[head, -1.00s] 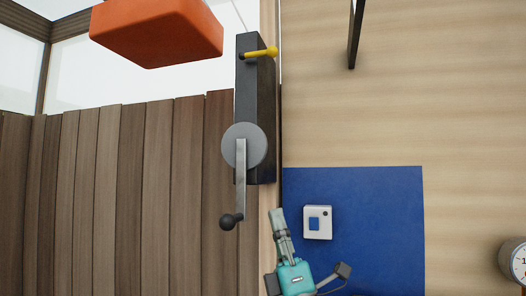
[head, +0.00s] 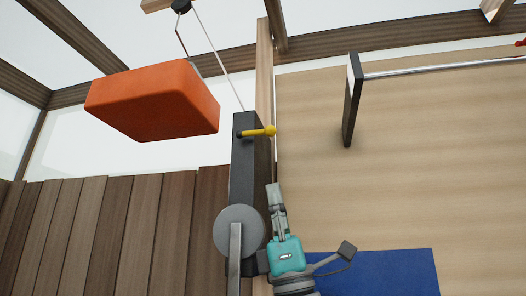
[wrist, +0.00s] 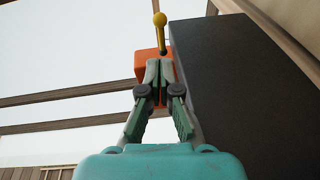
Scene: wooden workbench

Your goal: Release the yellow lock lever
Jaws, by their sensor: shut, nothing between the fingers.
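The yellow lock lever (head: 258,132) sticks out to the right from the upper part of the dark winch block (head: 243,160), with a round knob at its end. My gripper (head: 273,187) is shut and empty, just right of the block and below the lever in the head view, apart from it. In the wrist view the lever (wrist: 160,32) stands beyond my closed fingertips (wrist: 159,66), with its knob up. The dark block (wrist: 235,85) fills the right side there. The grey disc (head: 239,231) and crank arm (head: 235,262) are on the block's lower part; the crank's end is out of view.
An orange block (head: 152,103) hangs from a cord at upper left and shows behind my fingertips in the wrist view. A dark upright plate (head: 351,100) holds a metal rod (head: 430,68) at right. A blue mat (head: 385,273) lies at the lower right. The wooden panel between is clear.

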